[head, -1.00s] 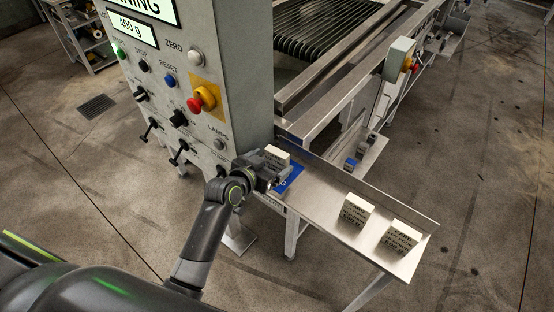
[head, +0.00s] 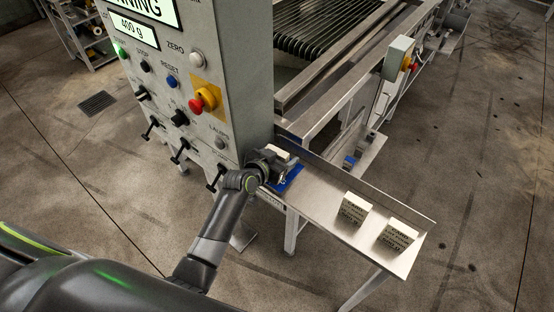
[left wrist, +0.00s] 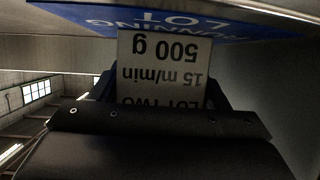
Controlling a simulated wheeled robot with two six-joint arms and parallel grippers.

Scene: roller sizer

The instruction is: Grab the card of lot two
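The lot two card (left wrist: 160,70) is a pale block with black print. In the left wrist view it appears upside down, with "LOT TWO", "15 m/min" and "500 g" readable. Its base meets the blue "RUNNING LOT" plate (left wrist: 235,25); the plate also shows in the head view (head: 291,180). My left gripper (head: 279,168) is around the card at the shelf's left end. Its dark fingers lie against both card sides with no visible gap. In the head view only the card's top (head: 278,152) shows above the gripper. My right gripper is out of view.
Two other cards stand on the steel shelf, a left one (head: 351,211) and a right one (head: 397,236). The shelf (head: 322,187) is bare between them and the blue plate. The control panel (head: 225,120), with knobs and a red button, rises close beside my left gripper.

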